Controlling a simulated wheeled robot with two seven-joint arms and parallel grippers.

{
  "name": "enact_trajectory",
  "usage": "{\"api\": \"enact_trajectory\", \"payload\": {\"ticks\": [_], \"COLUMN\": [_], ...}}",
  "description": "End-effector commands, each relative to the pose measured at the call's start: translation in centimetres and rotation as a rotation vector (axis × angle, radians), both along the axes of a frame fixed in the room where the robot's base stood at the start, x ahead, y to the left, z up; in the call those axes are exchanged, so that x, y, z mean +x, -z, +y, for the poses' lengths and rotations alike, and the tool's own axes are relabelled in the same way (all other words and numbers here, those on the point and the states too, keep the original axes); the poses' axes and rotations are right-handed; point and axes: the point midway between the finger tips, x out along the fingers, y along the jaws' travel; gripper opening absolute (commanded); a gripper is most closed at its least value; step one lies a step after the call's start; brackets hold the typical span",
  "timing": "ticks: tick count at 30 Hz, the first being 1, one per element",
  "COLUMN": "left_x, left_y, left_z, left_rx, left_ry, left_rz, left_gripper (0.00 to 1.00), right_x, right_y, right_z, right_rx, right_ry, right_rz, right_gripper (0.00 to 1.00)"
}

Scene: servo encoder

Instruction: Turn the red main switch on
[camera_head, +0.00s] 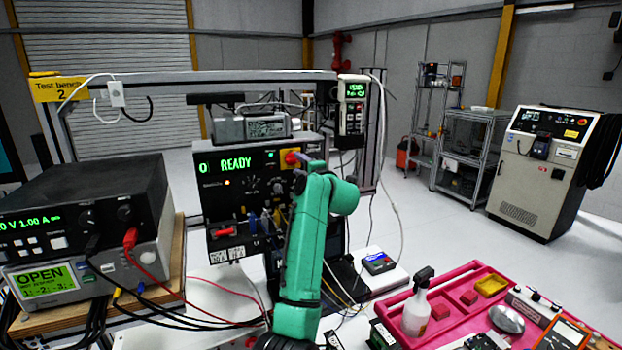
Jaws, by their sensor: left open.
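A red rotary knob on a yellow plate (291,158), which looks like the red main switch, sits at the upper right of the black control panel (228,190). Its exact handle angle is too small to read. The panel display (236,165) reads READY in green. My left arm, teal, rises in front of the panel's right side. My left gripper (301,163) is open close by the knob; its fingers are mostly hidden by my wrist, and I cannot tell whether they touch the knob. My right gripper is out of view.
A power supply (85,215) with red and black leads stands at left. A pink tray (452,330) with a spray bottle (417,305) is at lower right. A handheld meter (351,105) hangs right of the panel. Loose cables cross the bench beside my arm.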

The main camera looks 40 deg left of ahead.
Motion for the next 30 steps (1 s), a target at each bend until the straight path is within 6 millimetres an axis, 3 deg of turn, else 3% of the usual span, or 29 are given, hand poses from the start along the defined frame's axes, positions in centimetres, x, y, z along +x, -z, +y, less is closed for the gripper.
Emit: {"api": "enact_trajectory", "payload": {"ticks": [1, 6, 15, 30], "left_x": [-0.5, -2.4, -5.3, -5.8], "left_y": [0.7, 0.8, 0.5, 0.1], "left_z": [-1.0, -4.9, -10.5, -11.3], "left_rx": [-0.001, -0.001, -0.001, -0.001], "left_ry": [0.003, 0.005, 0.004, 0.001], "left_rz": [-0.004, -0.004, 0.0, 0.0], "left_gripper": [0.46, 0.46, 0.46, 0.46], "right_x": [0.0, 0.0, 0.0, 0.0], "right_y": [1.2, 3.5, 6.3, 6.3], "right_z": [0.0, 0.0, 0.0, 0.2], "right_rx": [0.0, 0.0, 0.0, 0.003], "right_ry": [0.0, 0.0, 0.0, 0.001], "right_rz": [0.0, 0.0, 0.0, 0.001], "right_gripper": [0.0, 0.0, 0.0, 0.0]}}
